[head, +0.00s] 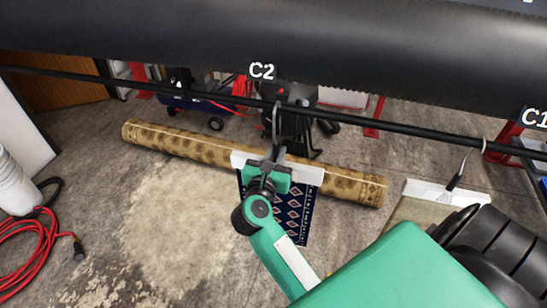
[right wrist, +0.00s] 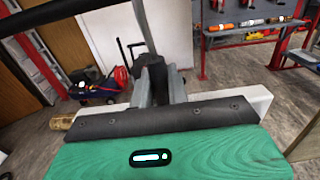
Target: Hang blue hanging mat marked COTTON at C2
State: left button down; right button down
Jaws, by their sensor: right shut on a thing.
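The blue hanging mat (head: 295,212), dark blue with a pale diamond pattern, hangs from a white hanger bar (head: 308,175). No COTTON marking is readable. My right gripper (head: 274,156) is shut on the mat's hanger, just below its metal hook (head: 277,118). The hook overlaps the thin black rail (head: 200,92) under the C2 label (head: 261,71); I cannot tell whether it rests on it. My arm covers part of the mat. The right wrist view shows the gripper fingers (right wrist: 162,88) at the white bar (right wrist: 262,100). My left gripper is not in view.
A beige mat on a white hanger (head: 425,190) hangs from the rail at right, near the C1 label (head: 534,118). A thick dark beam (head: 400,50) crosses above. A rolled patterned rug (head: 190,145) lies on the floor behind. A red hose (head: 30,245) lies at left.

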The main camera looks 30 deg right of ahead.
jog(key=x, duration=0.7)
dwell(1.0)
jog(key=shift+d, duration=0.1)
notch_tip(320, 180, down, 4)
jog(key=b, duration=0.3)
dwell(0.9)
jog(key=c, duration=1.3)
grip_release()
jog(key=shift+f, duration=0.1)
